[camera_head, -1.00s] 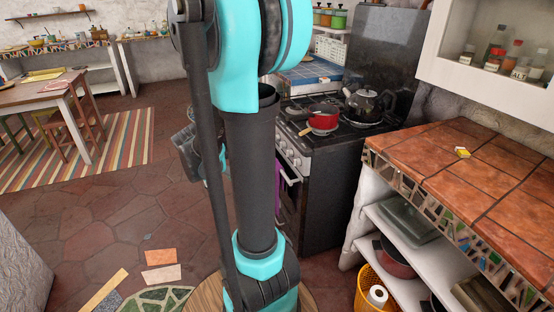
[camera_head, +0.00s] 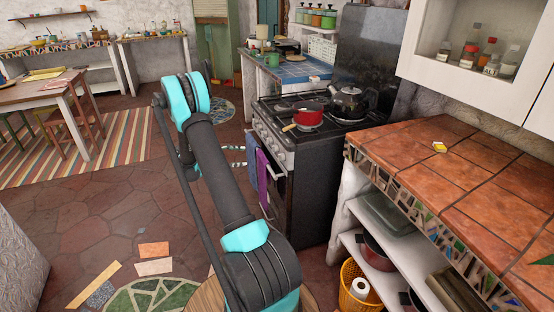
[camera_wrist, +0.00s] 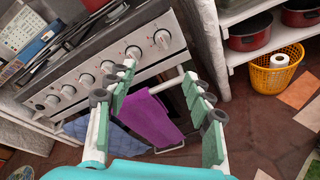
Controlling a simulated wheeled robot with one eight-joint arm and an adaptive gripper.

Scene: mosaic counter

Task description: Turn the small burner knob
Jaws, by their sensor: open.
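A black stove (camera_head: 315,160) stands right of my arm in the head view, with a row of knobs along its front panel (camera_head: 268,135). The rightmost knob (camera_wrist: 162,39) is largest in view, with others, such as one knob (camera_wrist: 108,67), running down to the left. Which one is the small burner knob I cannot tell. My gripper (camera_wrist: 160,78) is open and empty, its green-padded fingers in front of and below the panel, apart from the knobs. The head view does not clearly show it.
A purple towel (camera_wrist: 150,118) hangs on the oven handle between my fingers in view. A red pan (camera_head: 308,116) and a kettle (camera_head: 350,102) sit on the stove top. A tiled counter (camera_head: 455,165) and a yellow basket (camera_head: 355,295) are at right.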

